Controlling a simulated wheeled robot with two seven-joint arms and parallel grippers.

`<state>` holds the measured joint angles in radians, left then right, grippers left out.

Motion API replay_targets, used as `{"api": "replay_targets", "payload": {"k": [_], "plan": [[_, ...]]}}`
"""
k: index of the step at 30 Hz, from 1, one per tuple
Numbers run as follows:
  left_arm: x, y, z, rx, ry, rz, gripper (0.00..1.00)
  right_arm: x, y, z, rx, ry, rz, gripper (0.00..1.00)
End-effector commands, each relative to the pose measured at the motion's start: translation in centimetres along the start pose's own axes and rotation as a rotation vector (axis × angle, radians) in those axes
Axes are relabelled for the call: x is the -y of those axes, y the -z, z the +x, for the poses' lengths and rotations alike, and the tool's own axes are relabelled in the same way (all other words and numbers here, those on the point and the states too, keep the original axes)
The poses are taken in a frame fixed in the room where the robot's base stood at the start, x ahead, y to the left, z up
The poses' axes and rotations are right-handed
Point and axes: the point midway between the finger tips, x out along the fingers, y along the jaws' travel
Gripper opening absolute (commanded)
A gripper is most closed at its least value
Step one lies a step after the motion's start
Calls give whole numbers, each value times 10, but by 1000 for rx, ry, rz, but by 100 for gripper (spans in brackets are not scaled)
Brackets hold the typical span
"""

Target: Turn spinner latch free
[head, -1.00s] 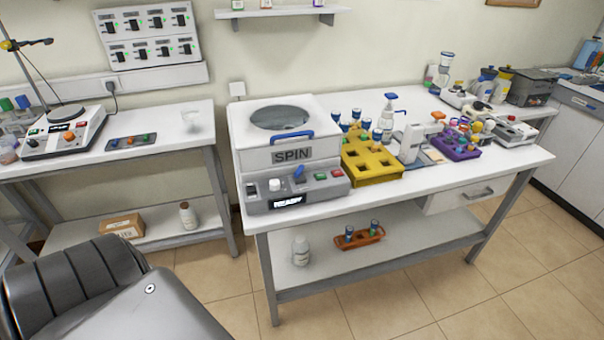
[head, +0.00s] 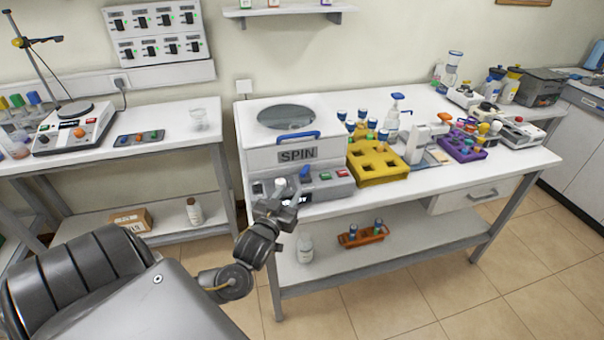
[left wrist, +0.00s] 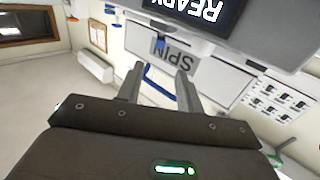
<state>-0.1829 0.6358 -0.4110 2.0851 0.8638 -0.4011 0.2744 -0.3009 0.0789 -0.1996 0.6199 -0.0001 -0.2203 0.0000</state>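The spinner (head: 262,158) is a white box with a dark round window in its lid, a SPIN label and a blue handle (head: 291,135). Its grey front panel carries a blue latch lever (head: 305,172), a green and a red button. My left gripper (head: 284,190) is in front of this panel in the head view, just left of and below the lever, and hides part of the panel. The left wrist view is upside down. There the gripper (left wrist: 159,69) has its two fingers apart with nothing between them. The blue latch (left wrist: 160,43) shows beyond the fingertips. My right gripper is not in view.
A yellow rack (head: 378,178) with blue-capped vials stands close to the spinner's right. A white bottle (head: 305,247) and an orange tray (head: 363,238) are on the lower shelf. A gap separates the left table (head: 178,154) from the spinner bench.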

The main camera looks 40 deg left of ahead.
Motion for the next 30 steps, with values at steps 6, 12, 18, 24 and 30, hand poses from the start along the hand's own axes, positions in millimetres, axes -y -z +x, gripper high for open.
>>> {"api": "replay_targets", "payload": {"k": [6, 12, 18, 24, 30], "plan": [[0, 3, 30, -1, 1, 4, 36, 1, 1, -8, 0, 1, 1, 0], [0, 2, 68, 0, 0, 4, 36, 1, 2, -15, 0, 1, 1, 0], [0, 0, 95, 1, 0, 3, 36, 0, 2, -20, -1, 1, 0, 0], [0, -1, 105, 3, -1, 2, 36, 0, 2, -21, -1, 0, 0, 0], [0, -1, 106, 3, -1, 1, 36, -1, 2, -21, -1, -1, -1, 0]]}}
